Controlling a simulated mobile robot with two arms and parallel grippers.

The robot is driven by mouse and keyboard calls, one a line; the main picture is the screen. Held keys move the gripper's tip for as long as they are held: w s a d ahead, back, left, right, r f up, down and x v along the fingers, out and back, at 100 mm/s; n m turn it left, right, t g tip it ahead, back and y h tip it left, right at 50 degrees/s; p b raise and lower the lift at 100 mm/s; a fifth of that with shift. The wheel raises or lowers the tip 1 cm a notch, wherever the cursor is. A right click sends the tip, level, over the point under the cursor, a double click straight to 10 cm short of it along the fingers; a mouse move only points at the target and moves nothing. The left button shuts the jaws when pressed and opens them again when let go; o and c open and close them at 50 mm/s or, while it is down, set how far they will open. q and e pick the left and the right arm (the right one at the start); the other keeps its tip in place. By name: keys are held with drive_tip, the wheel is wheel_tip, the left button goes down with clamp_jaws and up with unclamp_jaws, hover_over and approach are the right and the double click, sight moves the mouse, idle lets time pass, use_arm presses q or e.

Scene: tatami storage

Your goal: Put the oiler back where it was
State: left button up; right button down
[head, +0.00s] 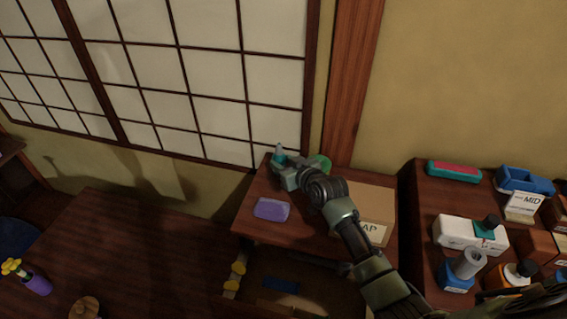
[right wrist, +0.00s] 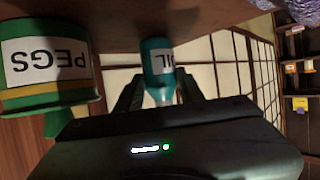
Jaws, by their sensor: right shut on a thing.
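The oiler is a small teal bottle (head: 279,152) with a pale label reading "OIL". It is at the back left corner of a small dark wood stand (head: 243,222). In the right wrist view the oiler (right wrist: 157,60) sits between my two fingers, its base close to the wood surface. I cannot tell if it touches. My right gripper (head: 284,168) is shut on it, and it also shows in the right wrist view (right wrist: 160,92). My left gripper is not in view.
A green tin labelled "PEGS" (right wrist: 45,68) stands close beside the oiler, partly behind my arm in the head view (head: 321,162). A purple block (head: 271,209) lies in front. A cardboard box (head: 370,200) is to the right. A shoji screen (head: 215,110) stands behind.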

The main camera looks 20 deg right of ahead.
drive_tip(key=c, duration=0.9)
unclamp_jaws()
drive_tip(key=shift+f, duration=0.1)
drive_tip(key=v, duration=1.2)
drive_tip(key=shift+a, duration=0.1)
